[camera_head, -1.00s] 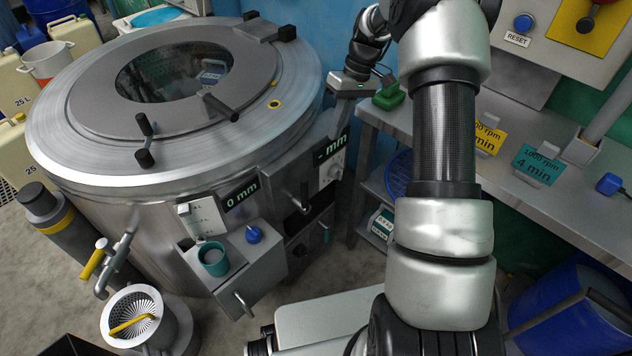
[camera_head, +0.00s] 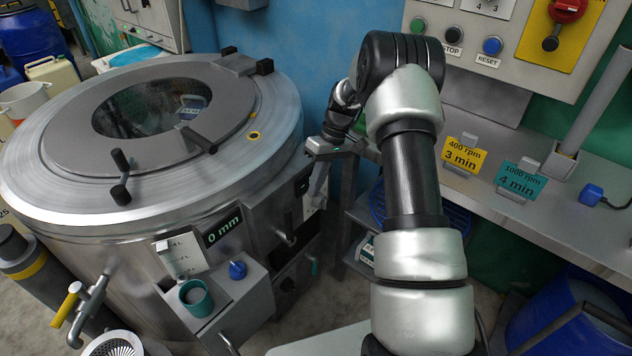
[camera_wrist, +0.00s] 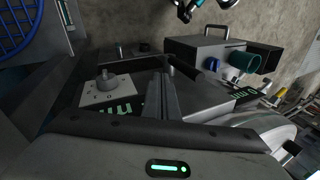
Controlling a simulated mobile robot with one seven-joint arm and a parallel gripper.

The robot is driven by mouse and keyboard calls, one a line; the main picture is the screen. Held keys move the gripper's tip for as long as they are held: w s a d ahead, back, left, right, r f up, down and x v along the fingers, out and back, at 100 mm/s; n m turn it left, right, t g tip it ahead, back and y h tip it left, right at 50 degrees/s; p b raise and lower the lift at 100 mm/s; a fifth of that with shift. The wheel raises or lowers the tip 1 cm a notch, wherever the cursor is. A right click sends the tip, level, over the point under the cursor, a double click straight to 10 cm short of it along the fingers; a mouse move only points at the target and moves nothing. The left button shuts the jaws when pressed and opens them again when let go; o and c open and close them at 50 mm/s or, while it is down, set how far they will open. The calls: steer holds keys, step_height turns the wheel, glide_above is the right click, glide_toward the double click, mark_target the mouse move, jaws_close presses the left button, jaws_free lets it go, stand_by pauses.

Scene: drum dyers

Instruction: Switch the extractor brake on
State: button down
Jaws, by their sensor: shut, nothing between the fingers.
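The steel drum machine (camera_head: 60,215) stands at left, with a round window in its lid. A grey knob (camera_wrist: 107,80) on a white marked plate (camera_wrist: 100,98) sits on its front in the wrist view; a sliver of white plate (camera_head: 312,203) shows in the head view, mostly behind my gripper. I cannot read which control is the brake. My gripper (camera_wrist: 163,88) is shut and empty, its fingers just right of the knob in that view, apparently apart from it. In the head view my gripper (camera_head: 317,182) hangs beside the machine's front right.
A box with a teal cup (camera_head: 195,297) and blue knob (camera_head: 237,270) juts from the machine's front. A "0 mm" display (camera_head: 222,231) is above it. A steel bench (camera_head: 560,215) with yellow and teal cards runs along the right. A wall panel (camera_head: 480,20) has buttons and a red switch.

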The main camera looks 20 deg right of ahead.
steer(key=s+a+f+b, duration=0.1)
steer(key=s+a+f, duration=0.1)
steer(key=a+f, duration=0.3)
steer(key=shift+s+a, duration=0.15)
steer(key=shift+a, duration=0.1)
steer(key=shift+a+r, duration=0.1)
